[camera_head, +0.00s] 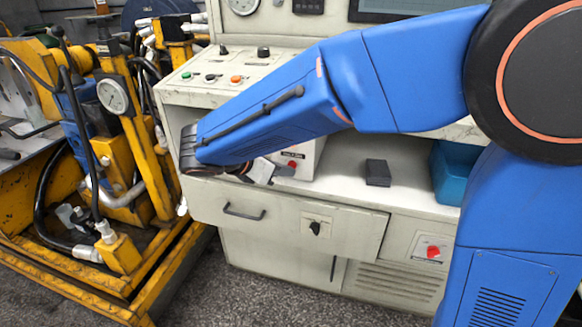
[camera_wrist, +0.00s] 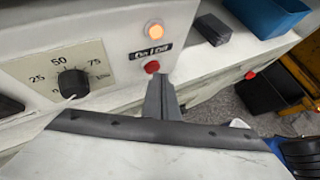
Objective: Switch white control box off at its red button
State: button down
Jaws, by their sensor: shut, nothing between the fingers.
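The white control box (camera_wrist: 110,45) shows in the wrist view with its red button (camera_wrist: 152,67) under an "On / Off" label and a glowing orange lamp (camera_wrist: 154,30). My gripper (camera_wrist: 161,78) is shut and empty, its tips just below and right of the red button in the picture. Whether they touch it I cannot tell. In the head view the box (camera_head: 312,152) stands on the console's ledge, mostly hidden behind my blue arm. Its red button (camera_head: 292,164) shows just right of my gripper (camera_head: 280,172).
A dial (camera_wrist: 73,82) sits left of the button. A dark block (camera_head: 377,172) and a blue bin (camera_head: 452,172) stand to the right on the ledge. Another red button (camera_head: 433,252) is on the console's lower front. Yellow machinery (camera_head: 125,170) stands at left.

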jog(key=shift+w, duration=0.15)
dwell(0.3)
jog(key=shift+w+d, duration=0.15)
jog(key=shift+w, duration=0.15)
jog(key=shift+s, duration=0.4)
dwell(0.4)
jog(key=s+a, duration=0.2)
jog(key=s, duration=0.3)
jog(key=shift+s+a, duration=0.15)
jog(key=shift+s, duration=0.2)
